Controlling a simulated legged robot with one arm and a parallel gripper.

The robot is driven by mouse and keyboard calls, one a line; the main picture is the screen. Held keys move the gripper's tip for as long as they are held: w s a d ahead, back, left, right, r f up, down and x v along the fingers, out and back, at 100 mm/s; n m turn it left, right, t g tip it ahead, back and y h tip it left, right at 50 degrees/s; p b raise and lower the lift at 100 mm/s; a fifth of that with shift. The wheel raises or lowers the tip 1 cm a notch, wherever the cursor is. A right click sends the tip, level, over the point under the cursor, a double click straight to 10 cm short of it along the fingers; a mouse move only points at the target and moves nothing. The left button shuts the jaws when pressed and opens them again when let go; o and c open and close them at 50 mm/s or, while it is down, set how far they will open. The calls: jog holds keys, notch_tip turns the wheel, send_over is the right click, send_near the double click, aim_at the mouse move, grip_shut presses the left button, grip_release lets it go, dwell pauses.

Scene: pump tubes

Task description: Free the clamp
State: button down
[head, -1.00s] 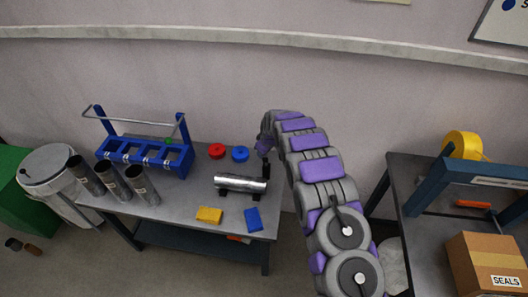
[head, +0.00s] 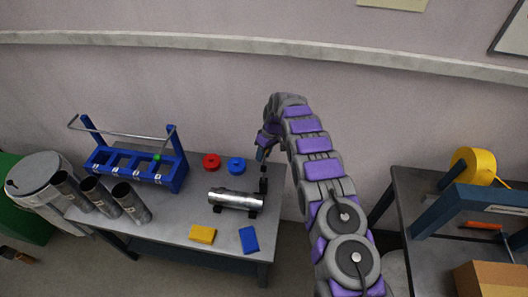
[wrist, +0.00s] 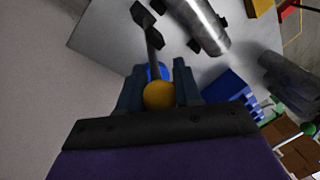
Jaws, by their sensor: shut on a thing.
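A metal tube (head: 236,198) lies on a low dark cradle at the right part of the table. A black upright piece (head: 264,185), likely the clamp lever, stands at the tube's right end. The lever also shows in the wrist view (wrist: 151,35), running from the tube's side toward my fingers. My gripper (head: 261,155) is just above the lever in the head view. In the wrist view my gripper (wrist: 159,88) has its two fingers either side of a yellow-orange knob (wrist: 159,96) and is shut on it. The knob hides the lever's near end.
A blue rack (head: 130,162) with a raised metal bar stands at the left. Several dark tubes (head: 131,202) lean at the table's front left. Red (head: 211,161) and blue (head: 236,165) rings and yellow (head: 203,234) and blue (head: 249,239) blocks lie around the metal tube.

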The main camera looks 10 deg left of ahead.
jog(key=shift+d, duration=0.1)
dwell(0.3)
jog(key=c, duration=1.1)
grip_release()
jog(key=shift+w+f, duration=0.1)
jog(key=shift+f, duration=0.05)
jog(key=shift+o, duration=0.8)
jog(key=shift+w+f, duration=0.1)
jog(key=shift+w, duration=0.05)
jog(key=shift+o, duration=0.8)
jog(key=p+v, duration=0.4)
jog(key=v, duration=1.3)
jog(key=shift+w+a+r, duration=0.15)
jog(key=shift+a+r, duration=0.1)
jog(key=shift+r, duration=0.1)
jog(key=shift+r, duration=0.1)
